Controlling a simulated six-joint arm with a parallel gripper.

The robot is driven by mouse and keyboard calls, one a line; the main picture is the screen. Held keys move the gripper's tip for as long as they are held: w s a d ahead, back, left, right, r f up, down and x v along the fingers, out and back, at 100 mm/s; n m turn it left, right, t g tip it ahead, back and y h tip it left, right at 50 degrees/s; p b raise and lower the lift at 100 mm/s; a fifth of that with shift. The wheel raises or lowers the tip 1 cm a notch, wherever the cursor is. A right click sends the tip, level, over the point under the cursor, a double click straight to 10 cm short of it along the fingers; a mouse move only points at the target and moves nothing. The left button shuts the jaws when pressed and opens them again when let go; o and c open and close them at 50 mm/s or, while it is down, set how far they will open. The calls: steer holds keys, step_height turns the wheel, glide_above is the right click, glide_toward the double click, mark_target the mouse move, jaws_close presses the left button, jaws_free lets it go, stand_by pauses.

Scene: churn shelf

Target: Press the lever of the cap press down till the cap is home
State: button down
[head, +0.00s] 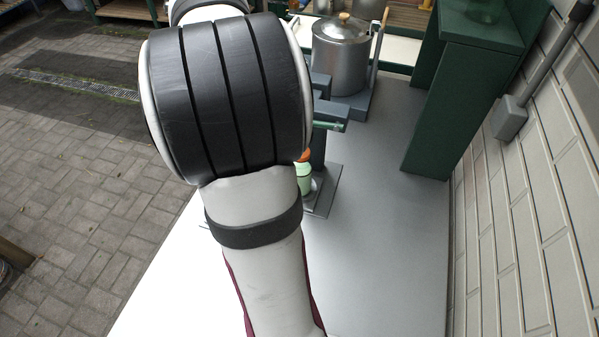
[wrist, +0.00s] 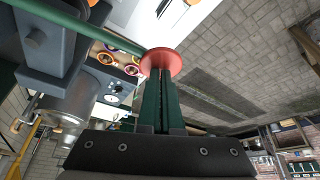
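The cap press (head: 319,150) stands on the grey bench, partly hidden behind my arm. Its green lever (head: 329,126) sticks out near its top, and the lever also shows in the wrist view (wrist: 95,35), ending in a red round knob (wrist: 161,59). A pale green bottle (head: 304,180) with an orange cap (head: 305,156) on top stands at the press; whether the cap is fully seated cannot be told. My gripper (wrist: 160,74) has its two green fingers close together, with their tips at the knob. Whether they touch it is unclear. The head view hides the gripper behind my arm.
A metal churn (head: 340,55) with a wooden knob stands behind the press. A green shelf unit (head: 440,110) and a pale block wall (head: 540,190) bound the right side. Several coloured rings (wrist: 109,57) show beyond the lever. The bench front right (head: 385,260) is clear.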

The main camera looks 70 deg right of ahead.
steer(key=shift+f, duration=0.8)
steer(key=shift+f, duration=0.8)
steer(key=shift+s, duration=0.1)
steer(key=shift+s+f, duration=0.1)
steer(key=shift+f, duration=0.8)
steer(key=shift+s+f, duration=0.2)
steer(key=shift+f, duration=0.5)
